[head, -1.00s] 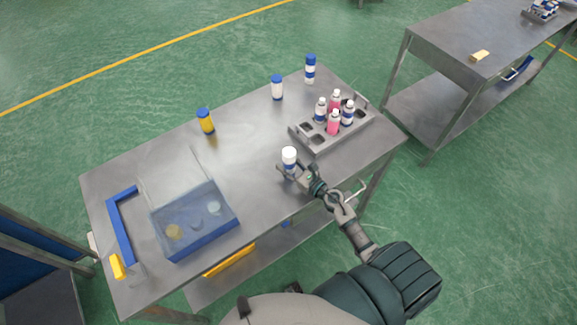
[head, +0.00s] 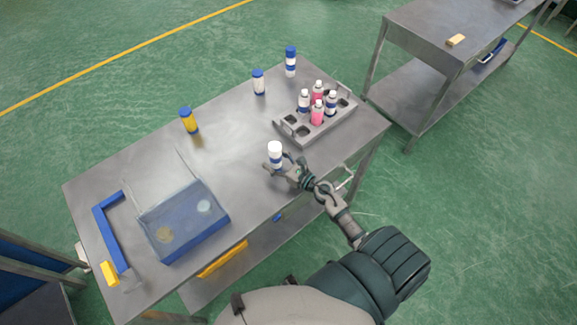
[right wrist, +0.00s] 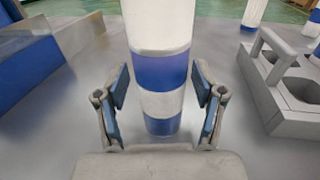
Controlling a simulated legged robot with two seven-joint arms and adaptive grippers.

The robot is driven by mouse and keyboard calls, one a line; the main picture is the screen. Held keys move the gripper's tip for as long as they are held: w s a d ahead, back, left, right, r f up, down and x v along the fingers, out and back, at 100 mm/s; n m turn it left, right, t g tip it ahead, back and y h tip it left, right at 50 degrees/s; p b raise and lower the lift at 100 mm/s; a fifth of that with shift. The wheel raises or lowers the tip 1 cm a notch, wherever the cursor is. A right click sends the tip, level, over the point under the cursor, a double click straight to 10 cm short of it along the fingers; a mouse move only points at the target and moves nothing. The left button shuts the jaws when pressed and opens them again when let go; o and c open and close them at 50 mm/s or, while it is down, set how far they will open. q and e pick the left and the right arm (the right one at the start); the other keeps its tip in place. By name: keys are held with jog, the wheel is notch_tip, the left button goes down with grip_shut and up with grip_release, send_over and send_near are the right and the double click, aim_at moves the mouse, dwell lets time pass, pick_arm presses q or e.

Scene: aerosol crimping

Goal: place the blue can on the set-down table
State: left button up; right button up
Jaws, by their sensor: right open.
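A white can with blue bands (head: 275,150), which fits the blue can, stands upright near the front edge of the nearer metal table (head: 240,200). My right gripper (head: 277,168) is around its lower part. In the right wrist view the can (right wrist: 160,70) rises between the two open fingers (right wrist: 160,100), with a visible gap to each blue pad. Its base seems to rest on the tabletop; its top is cut off there. A second metal table (head: 420,45) stands at the upper right; no label shows which is the set-down table. My left gripper is out of view.
A grey rack (head: 290,122) with several white and pink bottles is just right of the can. A yellow can (head: 188,120) and two blue-capped white cans (head: 258,82) (head: 291,62) stand behind. A blue-edged clear box (head: 180,245) is at left. The table's middle is bare.

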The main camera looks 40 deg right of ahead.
aim_at(280, 165)
jog(key=v, duration=0.3)
jog(key=b+v, duration=0.1)
jog(key=v, duration=0.2)
jog(key=shift+s+a+f+b, duration=0.1)
jog(key=shift+a+f+b, duration=0.1)
jog(key=shift+b, duration=0.1)
jog(key=v, duration=0.2)
jog(key=d+b+v, duration=0.1)
jog(key=v, duration=0.1)
jog(key=shift+s, duration=0.1)
jog(key=shift+s+d, duration=0.25)
jog(key=shift+s, duration=0.05)
jog(key=shift+s+r, duration=0.1)
jog(key=shift+s, duration=0.05)
jog(key=shift+a, duration=0.3)
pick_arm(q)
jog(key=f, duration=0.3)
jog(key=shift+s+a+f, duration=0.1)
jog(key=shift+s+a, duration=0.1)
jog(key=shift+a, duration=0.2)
pick_arm(e)
jog(key=shift+r, duration=0.1)
